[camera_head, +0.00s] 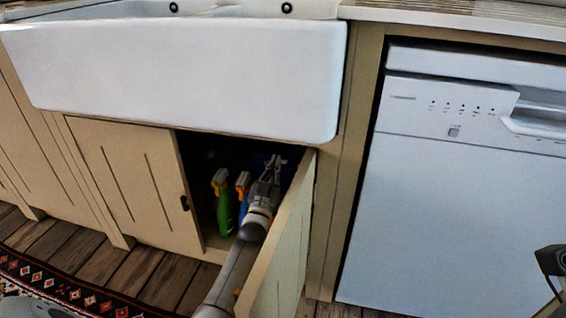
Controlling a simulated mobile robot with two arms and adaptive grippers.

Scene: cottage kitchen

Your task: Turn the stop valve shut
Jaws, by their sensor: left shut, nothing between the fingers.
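The stop valve cannot be made out; the inside of the cupboard (200,147) under the sink is dark and partly hidden. My left gripper (274,163) reaches into the cupboard opening, beside the open door (285,255). Its fingers are shut with nothing between them. A dark blue shape behind it is too dim to name. My right gripper's fingers do not show.
A green spray bottle (225,212) and a blue spray bottle (243,208) stand left of my gripper. The left cupboard door (135,185) is closed. The white sink (180,75) overhangs the opening. A dishwasher (450,210) stands right.

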